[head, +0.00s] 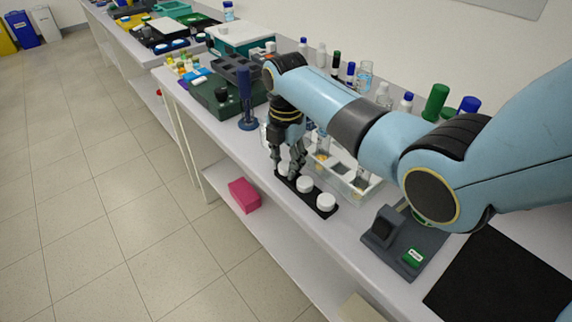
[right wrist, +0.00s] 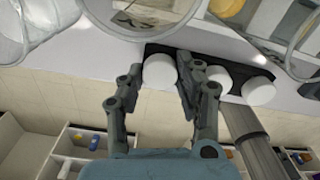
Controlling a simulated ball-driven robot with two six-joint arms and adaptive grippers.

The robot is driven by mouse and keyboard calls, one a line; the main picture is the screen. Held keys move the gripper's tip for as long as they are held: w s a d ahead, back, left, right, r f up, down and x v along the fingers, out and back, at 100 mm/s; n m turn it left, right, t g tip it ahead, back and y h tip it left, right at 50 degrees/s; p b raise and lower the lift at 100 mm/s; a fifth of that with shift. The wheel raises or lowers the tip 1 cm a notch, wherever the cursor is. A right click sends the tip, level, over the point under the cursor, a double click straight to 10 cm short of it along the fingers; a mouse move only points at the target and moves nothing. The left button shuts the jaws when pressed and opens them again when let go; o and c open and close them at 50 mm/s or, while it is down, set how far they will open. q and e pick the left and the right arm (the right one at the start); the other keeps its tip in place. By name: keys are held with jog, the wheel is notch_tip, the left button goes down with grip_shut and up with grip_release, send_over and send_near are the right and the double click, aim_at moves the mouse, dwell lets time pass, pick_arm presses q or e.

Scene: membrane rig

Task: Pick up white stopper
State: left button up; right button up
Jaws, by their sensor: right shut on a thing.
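A black strip holder (head: 314,201) lies at the front edge of the bench with white stoppers in a row. Two white stoppers, the middle one (head: 305,184) and the near one (head: 326,201), stand free. My right gripper (head: 286,171) points down at the far end of the strip, partly hiding the third stopper there. In the right wrist view that white stopper (right wrist: 160,71) sits between the fingertips of my right gripper, and the fingers are shut on it. The other stoppers (right wrist: 218,76) (right wrist: 258,91) are to its right. My left gripper is not in view.
A clear compartment tray (head: 362,187) stands just behind the strip. A blue stand (head: 247,118) is at its left. A dark grey device (head: 397,246) and a black mat (head: 500,285) lie to the right. Several capped bottles line the wall. A pink box (head: 244,195) sits on the lower shelf.

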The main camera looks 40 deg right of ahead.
aim_at(286, 164)
jog(key=shift+r, duration=0.5)
notch_tip(286, 164, up, 3)
jog(key=shift+w, duration=0.1)
jog(key=s+a+r, duration=0.3)
jog(key=s+r, duration=0.4)
jog(key=s, duration=0.4)
jog(key=w+d+r+p, duration=0.5)
jog(key=w+d, duration=0.3)
jog(key=d, duration=0.3)
jog(key=shift+d+r, duration=0.15)
